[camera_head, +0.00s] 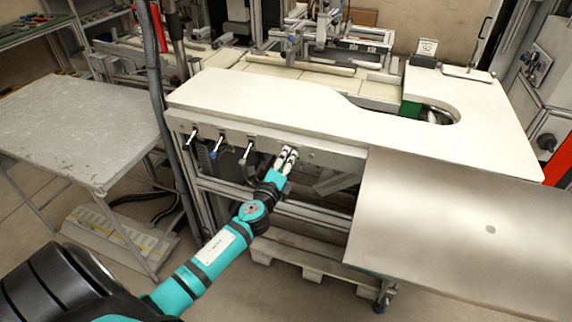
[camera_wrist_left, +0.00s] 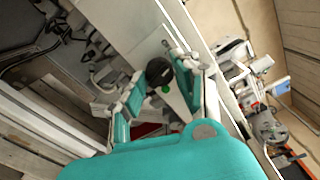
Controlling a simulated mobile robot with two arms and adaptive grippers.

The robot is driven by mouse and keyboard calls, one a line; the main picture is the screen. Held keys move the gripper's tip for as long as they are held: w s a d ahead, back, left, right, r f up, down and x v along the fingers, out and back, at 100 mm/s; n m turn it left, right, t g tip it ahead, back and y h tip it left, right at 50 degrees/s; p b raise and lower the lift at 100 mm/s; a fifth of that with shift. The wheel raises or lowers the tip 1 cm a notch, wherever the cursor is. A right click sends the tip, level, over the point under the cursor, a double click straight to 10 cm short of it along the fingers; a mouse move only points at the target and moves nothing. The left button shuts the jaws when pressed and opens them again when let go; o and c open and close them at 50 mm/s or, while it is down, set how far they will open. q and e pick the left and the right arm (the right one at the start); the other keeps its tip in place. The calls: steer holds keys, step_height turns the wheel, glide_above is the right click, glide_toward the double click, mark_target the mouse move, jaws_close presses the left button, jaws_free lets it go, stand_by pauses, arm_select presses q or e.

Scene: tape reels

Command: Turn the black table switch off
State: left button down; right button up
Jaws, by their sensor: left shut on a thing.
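My left gripper (camera_head: 287,158) is at the front edge of the white table, just under the tabletop, right of the row of small levers. In the left wrist view, its fingers (camera_wrist_left: 160,84) close around a round black knob (camera_wrist_left: 158,70), the black table switch, with a small green spot beside it. In the head view the fingers hide this switch. Its exact setting cannot be told. My right gripper is not in view.
Three small levers, including a blue one (camera_head: 216,146), stick out of the front rail left of my gripper. The white tabletop (camera_head: 260,105) overhangs my fingers. A bare metal sheet (camera_head: 460,220) stands to the right, and a grey table (camera_head: 75,125) to the left.

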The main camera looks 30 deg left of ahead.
arm_select(q)
steer(key=shift+n+b, duration=0.4)
steer(key=shift+n, duration=1.6)
steer(key=c, duration=1)
jaws_free()
steer(key=v, duration=1.2)
steer(key=shift+s, duration=0.1)
steer(key=shift+f, duration=0.1)
